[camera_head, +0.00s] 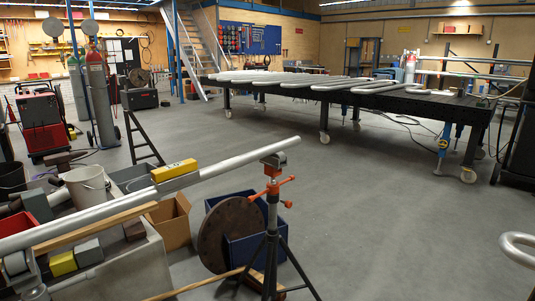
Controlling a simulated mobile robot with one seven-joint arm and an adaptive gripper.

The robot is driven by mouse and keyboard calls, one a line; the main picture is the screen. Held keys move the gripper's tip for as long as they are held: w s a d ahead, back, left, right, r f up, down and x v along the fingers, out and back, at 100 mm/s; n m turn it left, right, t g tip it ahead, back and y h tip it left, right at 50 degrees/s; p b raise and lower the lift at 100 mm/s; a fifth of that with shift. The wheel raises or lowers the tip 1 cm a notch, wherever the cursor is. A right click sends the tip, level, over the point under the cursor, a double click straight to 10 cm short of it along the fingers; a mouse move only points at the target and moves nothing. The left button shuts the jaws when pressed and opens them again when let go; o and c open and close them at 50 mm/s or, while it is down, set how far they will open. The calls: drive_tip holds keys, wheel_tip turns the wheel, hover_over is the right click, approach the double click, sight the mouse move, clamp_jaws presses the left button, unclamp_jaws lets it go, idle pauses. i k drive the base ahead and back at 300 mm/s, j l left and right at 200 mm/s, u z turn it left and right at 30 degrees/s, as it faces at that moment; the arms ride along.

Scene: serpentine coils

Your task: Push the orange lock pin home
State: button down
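A pipe stand (273,225) with dark tripod legs stands in the middle foreground. Orange parts (273,190) sit at its collar, with short arms sticking out to both sides. Which of these is the lock pin, and how deep it sits, is too small to tell. The stand's rusty head (273,160) is under a long silver pipe (225,172), close to its right end.
A blue bin (245,250), a rusty disc (228,234) and a cardboard box (170,220) lie left of the stand. A cluttered bench (130,265) fills the lower left. A black table (440,103) bears silver coils (345,85). A bent tube (520,250) shows at right. The grey floor between is open.

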sight(289, 204)
drive_tip(key=i+j+u, duration=0.25)
drive_tip(key=i, duration=0.3)
drive_tip(key=i+u, duration=0.25)
drive_tip(key=i, duration=0.3)
